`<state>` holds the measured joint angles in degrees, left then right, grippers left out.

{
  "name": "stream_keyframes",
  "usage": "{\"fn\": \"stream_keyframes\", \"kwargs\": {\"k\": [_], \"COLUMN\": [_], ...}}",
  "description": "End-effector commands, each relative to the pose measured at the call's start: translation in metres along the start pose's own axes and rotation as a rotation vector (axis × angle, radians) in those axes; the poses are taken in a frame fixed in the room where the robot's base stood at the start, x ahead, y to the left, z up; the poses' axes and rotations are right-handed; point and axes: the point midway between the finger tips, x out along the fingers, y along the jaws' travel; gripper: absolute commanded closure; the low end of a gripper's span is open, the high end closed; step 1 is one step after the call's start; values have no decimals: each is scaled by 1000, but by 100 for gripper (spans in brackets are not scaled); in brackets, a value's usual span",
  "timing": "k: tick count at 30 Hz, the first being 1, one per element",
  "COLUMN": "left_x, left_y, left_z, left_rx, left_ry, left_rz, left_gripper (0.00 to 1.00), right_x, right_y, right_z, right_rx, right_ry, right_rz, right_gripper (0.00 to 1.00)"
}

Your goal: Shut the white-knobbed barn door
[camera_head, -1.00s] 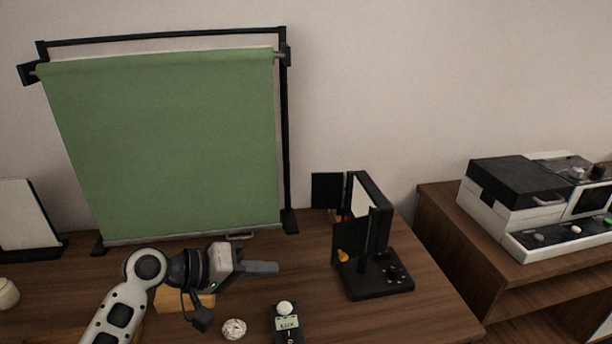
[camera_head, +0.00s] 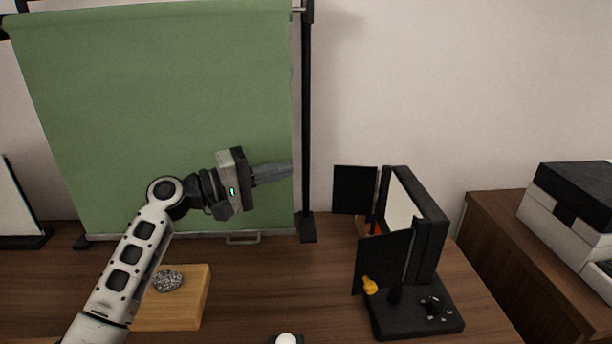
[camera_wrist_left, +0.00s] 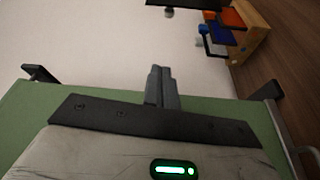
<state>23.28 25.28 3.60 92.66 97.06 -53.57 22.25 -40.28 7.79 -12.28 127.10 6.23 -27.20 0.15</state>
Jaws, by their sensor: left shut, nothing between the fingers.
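The black lamp (camera_head: 430,228) stands at the table's right with a pale lit face and two black flaps. The far barn door (camera_head: 354,190) stands out to the left; I see no knob on it in the head view. The near barn door (camera_head: 382,263) has a yellow knob (camera_head: 370,285). In the left wrist view a dark panel edge (camera_wrist_left: 195,3) shows at the top with a small pale ball (camera_wrist_left: 169,12) under it; I cannot tell for sure whether this is the white knob. My left gripper (camera_head: 290,170) is shut and empty, raised before the green backdrop, left of the lamp and apart from it.
The green backdrop (camera_head: 160,110) hangs on a black stand behind my left arm. A wooden block (camera_head: 190,305) with a speckled disc lies below. A wooden rack (camera_wrist_left: 250,38) with coloured plates shows in the wrist view. A side cabinet (camera_head: 500,235) stands at the right.

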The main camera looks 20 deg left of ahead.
Motion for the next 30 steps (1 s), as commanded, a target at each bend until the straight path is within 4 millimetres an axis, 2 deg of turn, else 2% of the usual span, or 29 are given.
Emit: {"fn": "stream_keyframes", "kwargs": {"k": [15, 24, 30], "left_x": [93, 82, 79], "left_y": [3, 2, 1], "left_z": [1, 33, 39], "left_rx": [0, 1, 2], "left_ry": [-2, -2, -2], "left_rz": [2, -2, -1], "left_gripper": [100, 100, 100], "right_x": [-5, -6, -5], "right_y": [-1, 0, 1], "right_z": [-3, -12, -10], "right_rx": [7, -8, -13], "right_ry": [-19, -18, -24], "right_rz": [1, 12, 14], "right_gripper": [100, 100, 100]}}
